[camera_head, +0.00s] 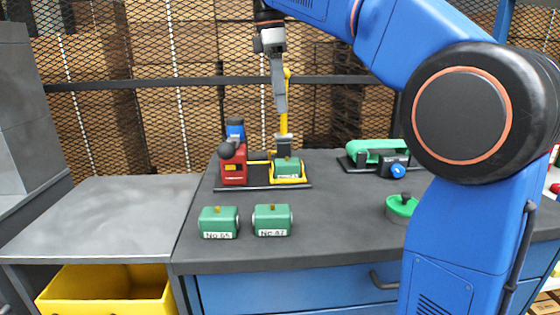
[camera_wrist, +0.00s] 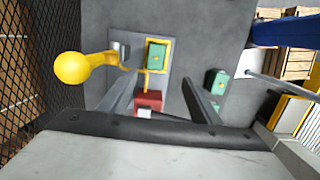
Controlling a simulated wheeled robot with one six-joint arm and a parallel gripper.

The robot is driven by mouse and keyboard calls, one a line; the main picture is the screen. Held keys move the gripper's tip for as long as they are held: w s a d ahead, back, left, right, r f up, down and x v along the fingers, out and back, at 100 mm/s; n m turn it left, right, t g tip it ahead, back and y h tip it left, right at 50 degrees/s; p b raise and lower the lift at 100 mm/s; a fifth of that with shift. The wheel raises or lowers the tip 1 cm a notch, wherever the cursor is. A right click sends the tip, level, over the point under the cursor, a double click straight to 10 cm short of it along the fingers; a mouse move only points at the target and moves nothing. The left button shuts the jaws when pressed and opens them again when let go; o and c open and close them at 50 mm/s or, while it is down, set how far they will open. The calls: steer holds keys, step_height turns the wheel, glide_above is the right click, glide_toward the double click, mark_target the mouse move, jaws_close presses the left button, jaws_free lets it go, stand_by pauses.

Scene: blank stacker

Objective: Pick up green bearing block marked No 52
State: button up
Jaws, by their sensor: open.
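Three green bearing blocks show in the head view. The front left block (camera_head: 219,222) reads No 65. The block beside it (camera_head: 272,220) has a label that looks like No 82, not fully clear. The third block (camera_head: 287,167) sits in a yellow cradle (camera_head: 290,181) at the back; its label is too small to read. My gripper (camera_head: 280,108) hangs above the cradle area, apart from the blocks. In the wrist view my gripper (camera_wrist: 160,79) has its fingers spread with nothing held between them. The cradled block (camera_wrist: 158,56) lies beyond the fingertips there.
A red device (camera_head: 233,168) stands left of the cradle, and a yellow post (camera_head: 285,105) rises behind it. A green belt unit (camera_head: 375,150) and green round part (camera_head: 401,206) are to the right. A yellow bin (camera_head: 105,292) is below left. The grey side table (camera_head: 100,215) is clear.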

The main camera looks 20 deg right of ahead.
glide_toward(287, 159)
steer(key=f, duration=0.5)
steer(key=shift+d+f, duration=0.1)
steer(key=shift+d, duration=0.15)
steer(key=shift+w+d+f, duration=0.1)
steer(key=shift+d+f, duration=0.15)
steer(key=shift+f, duration=1.05)
steer(key=shift+d+f, duration=0.2)
steer(key=shift+f, duration=1.05)
steer(key=shift+c, duration=0.4)
jaws_close()
